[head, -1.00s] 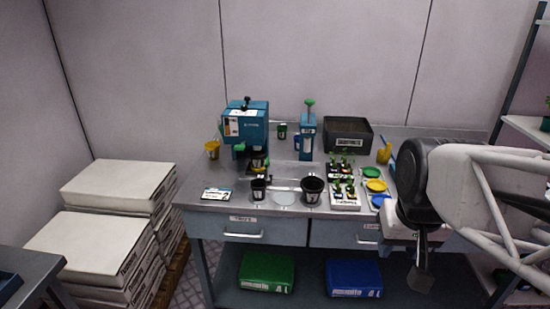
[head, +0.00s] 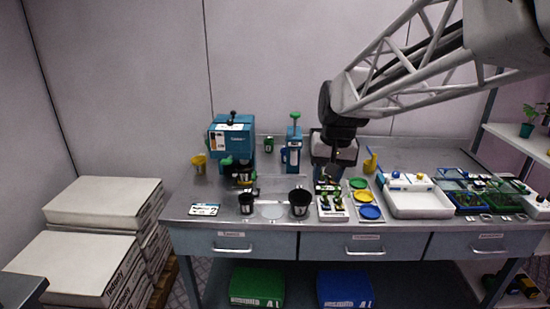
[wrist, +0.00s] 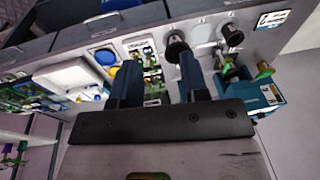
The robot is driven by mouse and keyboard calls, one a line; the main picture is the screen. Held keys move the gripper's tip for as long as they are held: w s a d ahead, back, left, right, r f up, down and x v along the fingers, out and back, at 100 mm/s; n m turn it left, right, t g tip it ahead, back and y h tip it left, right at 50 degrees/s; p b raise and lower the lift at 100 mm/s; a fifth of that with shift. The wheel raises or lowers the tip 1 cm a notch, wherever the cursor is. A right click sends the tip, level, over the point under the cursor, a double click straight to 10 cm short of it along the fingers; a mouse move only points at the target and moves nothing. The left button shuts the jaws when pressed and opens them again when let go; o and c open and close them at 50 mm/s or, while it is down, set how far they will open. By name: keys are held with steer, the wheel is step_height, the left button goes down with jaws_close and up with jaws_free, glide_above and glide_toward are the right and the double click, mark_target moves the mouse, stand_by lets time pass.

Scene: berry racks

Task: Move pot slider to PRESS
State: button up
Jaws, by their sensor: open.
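The blue press (head: 231,136) stands at the back left of the bench. In front of it lies a shiny metal strip, likely the pot slider's track, with a pale round disc (head: 270,211) between two black pots, one on the left (head: 247,203) and one on the right (head: 299,202). The slider's own outline and any PRESS marking are too small to tell. My gripper (head: 332,182) is over the bench, right of the pots and near the seedling tray. In the wrist view my gripper (wrist: 158,78) is open and empty, its fingers pointing toward the bench; the pots (wrist: 176,46) show beyond.
A seedling tray (head: 333,217) and coloured lids (head: 369,212) lie right of the pots. A blue dispenser (head: 294,151) and a dark bin (head: 321,147) stand behind. A white tray (head: 419,209) and green-filled trays occupy the right. A label card (head: 204,209) lies front left.

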steer(key=w+a+f, duration=0.3)
steer(key=w+a, duration=0.2)
steer(key=w, duration=0.4)
steer(key=w+a+f, duration=0.2)
steer(key=w+a, duration=0.3)
steer(key=w, duration=0.3)
steer(key=g+y, duration=0.1)
steer(key=g, duration=0.1)
glide_above(254, 176)
steer(key=d, duration=0.1)
steer(key=f, duration=1)
steer(key=shift+w, duration=0.2)
steer(key=shift+f, duration=0.15)
steer(key=shift+a+f, duration=0.25)
steer(key=shift+f, duration=0.95)
steer(key=shift+a+f, duration=0.25)
steer(key=shift+f, duration=1)
steer(key=shift+a+f, duration=0.25)
steer(key=shift+f, duration=0.95)
steer(key=shift+c, duration=0.3)
jaws_close()
